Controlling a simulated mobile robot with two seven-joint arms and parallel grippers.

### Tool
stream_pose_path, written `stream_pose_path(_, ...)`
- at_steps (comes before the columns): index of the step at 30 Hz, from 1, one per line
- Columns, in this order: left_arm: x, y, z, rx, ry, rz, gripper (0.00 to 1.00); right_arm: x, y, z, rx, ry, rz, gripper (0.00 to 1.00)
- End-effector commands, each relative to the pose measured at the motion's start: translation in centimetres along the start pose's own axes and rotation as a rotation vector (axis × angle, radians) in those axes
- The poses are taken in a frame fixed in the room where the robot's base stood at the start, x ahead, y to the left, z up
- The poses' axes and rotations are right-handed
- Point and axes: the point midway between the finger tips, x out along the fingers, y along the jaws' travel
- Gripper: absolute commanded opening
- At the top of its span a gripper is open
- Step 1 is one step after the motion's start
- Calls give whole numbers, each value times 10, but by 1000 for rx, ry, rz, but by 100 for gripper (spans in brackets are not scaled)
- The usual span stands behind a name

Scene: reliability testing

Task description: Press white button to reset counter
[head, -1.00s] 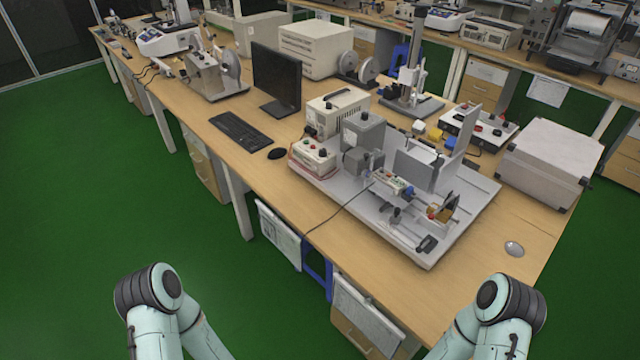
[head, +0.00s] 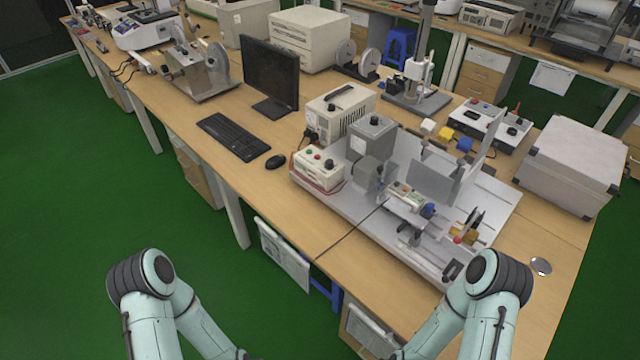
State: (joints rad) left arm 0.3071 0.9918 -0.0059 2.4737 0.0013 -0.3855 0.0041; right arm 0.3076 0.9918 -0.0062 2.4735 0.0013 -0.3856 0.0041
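A test rig with a pale grey base plate (head: 345,208) stands on the near wooden table. A small counter-like unit (head: 404,194) with tiny coloured parts sits at the middle of the rig; a white button on it is too small to make out. A cream control box (head: 318,169) with green, red and dark knobs or buttons stands at the rig's left end. A small white block (head: 428,126) lies behind the rig, beside a yellow one and a blue one. Only my arm links show at the bottom left and bottom right; both grippers are out of view.
A keyboard (head: 232,136), a mouse (head: 275,162) and a monitor (head: 270,75) stand left of the rig. A large grey case (head: 571,165) stands to the right. A thin cable crosses the table's front edge. Green floor is open at the left.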

Motion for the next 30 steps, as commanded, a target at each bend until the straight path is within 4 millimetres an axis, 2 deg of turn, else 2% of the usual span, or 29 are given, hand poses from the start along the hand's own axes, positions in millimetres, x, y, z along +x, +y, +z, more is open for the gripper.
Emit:
stream_pose_path(1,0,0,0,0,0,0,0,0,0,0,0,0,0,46)
stream_pose_path(5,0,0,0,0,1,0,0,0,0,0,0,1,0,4)
stream_pose_path(6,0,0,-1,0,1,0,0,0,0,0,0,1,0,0)
stream_pose_path(30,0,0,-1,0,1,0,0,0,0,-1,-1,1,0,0)
